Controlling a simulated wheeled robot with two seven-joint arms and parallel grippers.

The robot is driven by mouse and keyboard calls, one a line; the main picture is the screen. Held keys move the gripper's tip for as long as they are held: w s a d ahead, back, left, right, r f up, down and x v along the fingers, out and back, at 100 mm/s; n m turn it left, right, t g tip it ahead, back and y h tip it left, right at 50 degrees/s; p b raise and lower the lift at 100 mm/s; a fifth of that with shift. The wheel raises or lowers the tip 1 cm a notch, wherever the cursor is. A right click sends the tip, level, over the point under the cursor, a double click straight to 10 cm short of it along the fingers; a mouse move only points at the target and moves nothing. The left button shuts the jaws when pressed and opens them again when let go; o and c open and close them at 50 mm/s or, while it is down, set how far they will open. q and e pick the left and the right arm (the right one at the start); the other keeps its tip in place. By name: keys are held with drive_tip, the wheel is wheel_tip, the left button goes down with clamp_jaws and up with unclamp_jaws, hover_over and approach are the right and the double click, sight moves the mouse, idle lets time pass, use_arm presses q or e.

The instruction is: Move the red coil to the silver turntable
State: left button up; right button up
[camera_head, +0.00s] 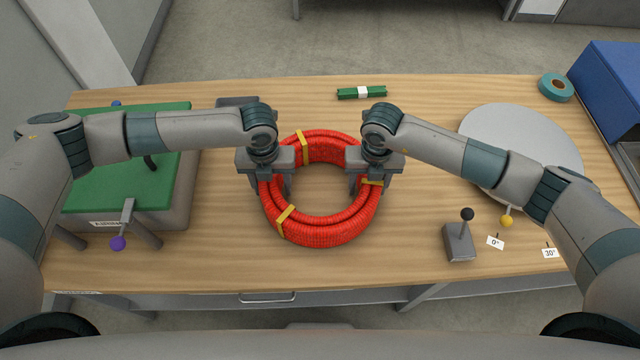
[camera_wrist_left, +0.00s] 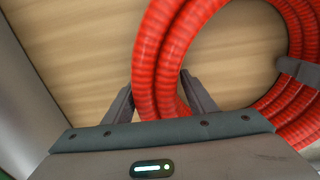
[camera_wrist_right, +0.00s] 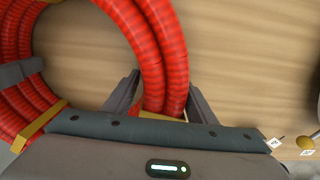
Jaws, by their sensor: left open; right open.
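The red coil (camera_head: 325,232) is a ring of corrugated conduit with yellow ties, lying flat on the middle of the wooden table. My left gripper (camera_head: 268,190) is open at the coil's left side; in the left wrist view its fingers stand on either side of the red strands (camera_wrist_left: 162,75). My right gripper (camera_head: 368,188) is open at the coil's right side; in the right wrist view its fingers straddle the strands (camera_wrist_right: 160,60) near a yellow tie. The silver turntable (camera_head: 500,125) is a flat round disc at the right, partly hidden by my right arm.
A green-topped stand (camera_head: 90,195) with a purple-knobbed lever (camera_head: 118,242) is at the left. A black-knobbed lever box (camera_head: 459,240) and a yellow knob (camera_head: 506,221) are at the front right.

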use_arm(q)
clamp_jaws()
use_arm(e)
clamp_jaws()
use_arm(q)
drive_tip(key=shift+w+r, duration=0.1)
drive_tip(key=shift+r, duration=0.1)
use_arm(e)
drive_tip(key=shift+w+r, duration=0.1)
drive_tip(key=shift+r, duration=0.1)
